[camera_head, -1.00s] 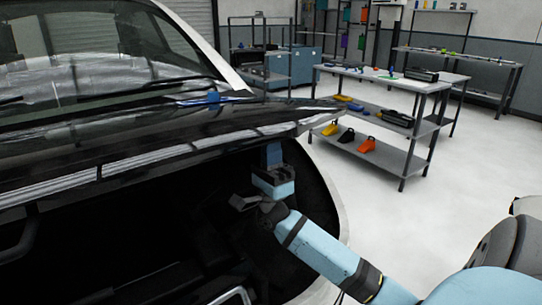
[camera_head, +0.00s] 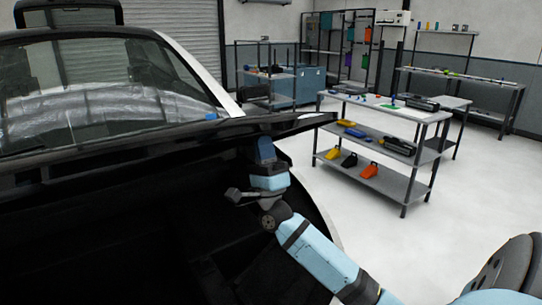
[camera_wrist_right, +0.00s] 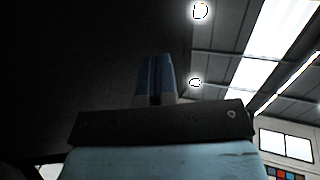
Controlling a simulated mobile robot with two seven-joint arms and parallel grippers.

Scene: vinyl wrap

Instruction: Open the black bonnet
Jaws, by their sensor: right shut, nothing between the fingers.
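The black bonnet (camera_head: 200,134) is partly raised and shows nearly edge-on across the left and middle of the head view, with the dark bay open below it. My right gripper (camera_head: 263,148) is under the bonnet near its right end, pointing up. Its fingertips are at the bonnet's underside; the exact contact is hard to see. In the right wrist view, the fingers (camera_wrist_right: 155,78) are together and hold nothing, with the dark underside of the bonnet (camera_wrist_right: 75,50) filling the upper left. My left gripper is not in view.
The windscreen (camera_head: 100,90) is behind the bonnet. A grey workbench (camera_head: 385,108) with tools and coloured items on its shelves stands to the right of the car. The pale floor (camera_head: 460,180) between is clear. Shelving and a blue cabinet (camera_head: 300,85) stand at the back.

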